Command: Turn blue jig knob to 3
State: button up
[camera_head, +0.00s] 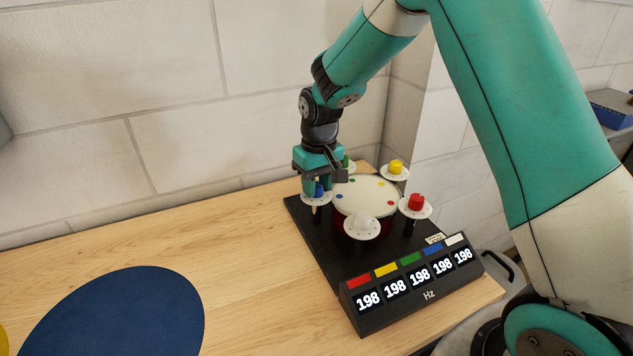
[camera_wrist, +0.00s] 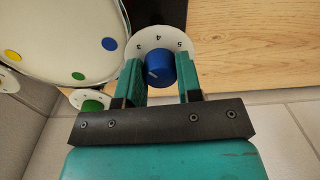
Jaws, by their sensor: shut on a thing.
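The blue jig knob (camera_wrist: 160,66) sits on a round white dial (camera_wrist: 158,37) at the edge of the drum. The dial digits 3, 4 and 5 show in the wrist view; the rest of its scale is hidden. A pale mark shows on the knob's left side, but I cannot tell which number it points to. My gripper (camera_wrist: 160,76) has a finger on each side of the knob and is shut on it. In the head view the blue knob (camera_head: 318,188) is partly hidden under my gripper (camera_head: 317,183).
The white drum head (camera_head: 366,196) has coloured dots. Around it stand a red knob (camera_head: 416,202), a yellow knob (camera_head: 395,167), a white knob (camera_head: 361,222) and a green knob (camera_wrist: 92,105). The display box (camera_head: 412,285) reads 198 in every window. The table's left side holds a blue disc (camera_head: 115,320).

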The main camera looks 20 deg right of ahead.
aim_at(320, 183)
jog(key=shift+n, duration=0.5)
jog(key=o, duration=0.9)
jog(key=shift+o, duration=0.2)
notch_tip(320, 183, up, 18)
jog(key=b, duration=0.1)
jog(key=shift+d+f, duration=0.25)
jog(key=shift+d, duration=0.15)
jog(key=shift+w, duration=0.1)
jog(key=s+a+f+n+y, duration=0.1)
jog(key=s+a, duration=0.2)
jog(key=s, duration=0.6)
jog(key=s+a+f+n+y, duration=0.1)
jog(key=s+a, duration=0.3)
jog(key=s, duration=0.6)
jog(key=s+a+f+n+y, duration=0.1)
jog(key=s+a+n, duration=0.1)
jog(key=s, duration=0.7)
jog(key=shift+s+a+y, duration=0.3)
jog(key=shift+s+a, duration=0.1)
jog(key=shift+a, duration=0.35)
